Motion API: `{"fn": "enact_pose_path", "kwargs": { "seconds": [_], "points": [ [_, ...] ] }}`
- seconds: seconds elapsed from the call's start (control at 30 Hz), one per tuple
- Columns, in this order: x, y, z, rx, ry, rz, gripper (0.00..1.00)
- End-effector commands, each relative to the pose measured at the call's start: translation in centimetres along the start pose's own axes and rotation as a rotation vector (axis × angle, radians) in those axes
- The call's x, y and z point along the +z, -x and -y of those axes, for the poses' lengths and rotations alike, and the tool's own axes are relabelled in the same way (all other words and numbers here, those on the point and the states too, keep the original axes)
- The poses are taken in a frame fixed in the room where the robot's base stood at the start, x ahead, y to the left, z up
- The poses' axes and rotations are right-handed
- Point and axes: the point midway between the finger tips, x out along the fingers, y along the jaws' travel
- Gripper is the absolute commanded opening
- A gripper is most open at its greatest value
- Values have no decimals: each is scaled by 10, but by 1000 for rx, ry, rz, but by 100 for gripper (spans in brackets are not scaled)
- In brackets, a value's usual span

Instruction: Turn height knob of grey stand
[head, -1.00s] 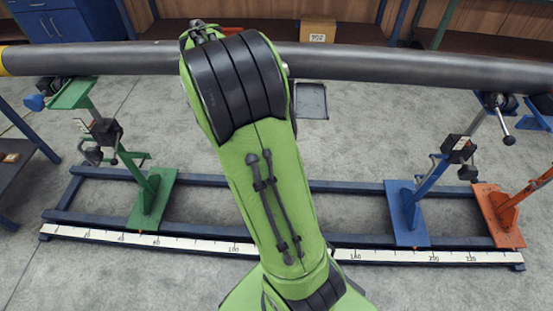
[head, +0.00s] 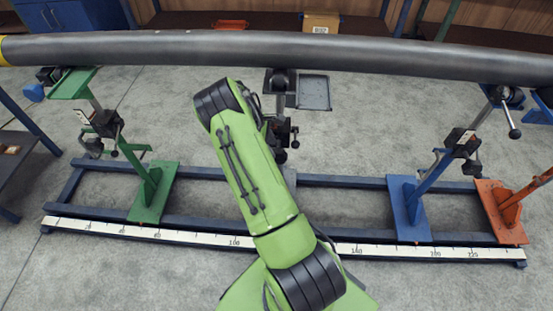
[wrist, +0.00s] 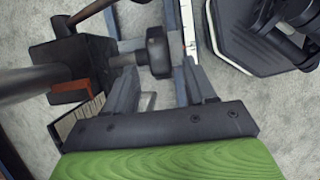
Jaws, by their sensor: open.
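The grey stand (head: 281,102) is in the middle of the floor frame in the head view, under the pipe and partly hidden by my arm. In the wrist view its dark clamp block (wrist: 70,60) and grey post (wrist: 28,85) fill the left side. A dark knob (wrist: 158,52) on a short shaft sticks out from the block. My gripper (wrist: 159,72) is open, with one finger on each side of the knob near the tips. I cannot tell whether either finger touches it. In the head view my gripper is hidden behind my arm.
A long dark pipe (head: 400,55) crosses above the stands. A green stand (head: 150,190) is at left, a blue stand (head: 408,210) and an orange stand (head: 500,213) at right. The blue floor frame carries a white ruler (head: 190,237). A grey tray (head: 314,92) lies behind.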

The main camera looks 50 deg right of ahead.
Motion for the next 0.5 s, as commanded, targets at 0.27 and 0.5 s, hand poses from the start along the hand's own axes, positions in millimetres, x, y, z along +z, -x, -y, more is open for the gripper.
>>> {"fn": "enact_pose_path", "kwargs": {
  "seconds": [0.27,0.5],
  "points": [
    [0,-55,0,-1,-2,0,55],
    [0,-60,0,0,-1,0,55]
  ]
}}
